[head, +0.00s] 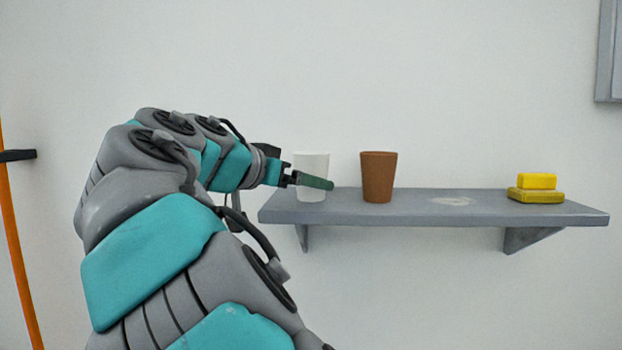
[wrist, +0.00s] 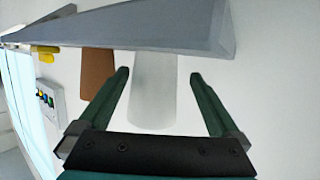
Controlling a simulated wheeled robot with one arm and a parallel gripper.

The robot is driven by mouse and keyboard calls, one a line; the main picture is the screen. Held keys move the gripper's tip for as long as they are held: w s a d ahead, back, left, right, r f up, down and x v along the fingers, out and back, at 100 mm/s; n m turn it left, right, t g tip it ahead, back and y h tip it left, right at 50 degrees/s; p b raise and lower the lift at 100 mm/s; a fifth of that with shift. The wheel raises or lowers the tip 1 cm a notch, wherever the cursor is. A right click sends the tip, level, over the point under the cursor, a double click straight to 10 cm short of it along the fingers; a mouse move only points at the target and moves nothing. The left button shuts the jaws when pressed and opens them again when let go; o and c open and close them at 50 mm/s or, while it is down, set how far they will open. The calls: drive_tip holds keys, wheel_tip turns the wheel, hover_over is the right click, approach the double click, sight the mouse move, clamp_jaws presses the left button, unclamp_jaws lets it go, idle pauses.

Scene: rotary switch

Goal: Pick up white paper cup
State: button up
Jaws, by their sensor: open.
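The white paper cup (head: 312,163) stands upright near the left end of the grey shelf (head: 430,208). My gripper (head: 328,184) reaches in from the left, and its green finger crosses in front of the cup's lower half. In the wrist view, where the scene appears upside down, my open gripper (wrist: 159,73) has one finger on each side of the white cup (wrist: 154,95). Gaps show between the cup and both fingers there, so it is not gripped. The cup's rim end lies near the gripper's palm in that view.
A brown cup (head: 378,177) stands just right of the white one, close to my fingertips. Yellow sponge-like blocks (head: 537,190) lie at the shelf's right end. A wall panel with coloured buttons (wrist: 46,100) shows in the wrist view.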

drive_tip(key=x, duration=0.4)
drive_tip(key=shift+s+d+r+p, duration=0.1)
drive_tip(key=shift+d+r+p, duration=0.1)
drive_tip(key=shift+d+p, duration=0.1)
drive_tip(key=shift+w+d+f, duration=0.2)
drive_tip(key=shift+w+d, duration=0.05)
drive_tip(key=shift+w, duration=0.15)
drive_tip(key=shift+c, duration=0.2)
drive_tip(key=c, duration=1.3)
